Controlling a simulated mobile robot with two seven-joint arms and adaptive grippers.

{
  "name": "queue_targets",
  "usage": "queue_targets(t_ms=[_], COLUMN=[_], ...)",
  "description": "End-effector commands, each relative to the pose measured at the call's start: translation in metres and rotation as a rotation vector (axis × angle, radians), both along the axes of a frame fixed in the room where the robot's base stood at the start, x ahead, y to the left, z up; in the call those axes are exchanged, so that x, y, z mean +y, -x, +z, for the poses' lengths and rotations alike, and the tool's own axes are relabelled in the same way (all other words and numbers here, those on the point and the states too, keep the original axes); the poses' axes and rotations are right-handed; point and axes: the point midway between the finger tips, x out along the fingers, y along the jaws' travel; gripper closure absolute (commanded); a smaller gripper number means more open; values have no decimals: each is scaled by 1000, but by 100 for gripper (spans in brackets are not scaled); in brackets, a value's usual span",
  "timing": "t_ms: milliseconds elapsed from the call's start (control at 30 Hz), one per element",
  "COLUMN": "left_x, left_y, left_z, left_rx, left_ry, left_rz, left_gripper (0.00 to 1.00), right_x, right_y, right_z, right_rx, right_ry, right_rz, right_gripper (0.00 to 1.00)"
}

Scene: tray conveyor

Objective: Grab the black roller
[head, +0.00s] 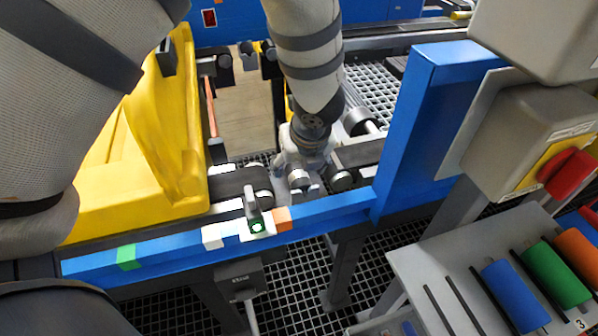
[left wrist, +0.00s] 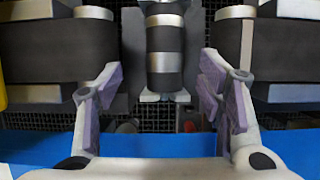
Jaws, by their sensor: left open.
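In the left wrist view a black roller (left wrist: 164,62) with silver bands stands lengthwise in the picture, in the gap between two dark conveyor ends. My left gripper (left wrist: 158,88) is open, one finger on each side of the roller's line, with clear gaps to both sides and nothing held. In the head view my left gripper (head: 300,184) points down at the conveyor gap, behind the blue rail. My right gripper is not in view.
Belt ends (head: 240,183) flank the gap closely. A blue rail (head: 335,206) runs in front and a blue post (head: 415,130) rises at right. A yellow tray (head: 125,185) stands at left. A grey rack (head: 425,268) holds blue, green and orange rollers, near a red button (head: 568,173).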

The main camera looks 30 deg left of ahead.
Motion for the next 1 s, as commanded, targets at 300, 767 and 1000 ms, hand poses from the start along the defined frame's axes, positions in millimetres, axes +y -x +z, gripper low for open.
queue_targets(t_ms=[300, 767, 1000], left_x=[14, 16, 16], left_y=[-19, -21, -21], left_z=[-47, -48, -48], left_rx=[1, -5, -6], left_ry=[-1, 1, 0], left_rz=[0, 0, 1], left_gripper=[38, 81, 100], right_x=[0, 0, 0], right_y=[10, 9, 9], right_z=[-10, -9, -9], right_rx=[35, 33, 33], right_ry=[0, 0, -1], right_rz=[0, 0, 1], right_gripper=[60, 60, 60])
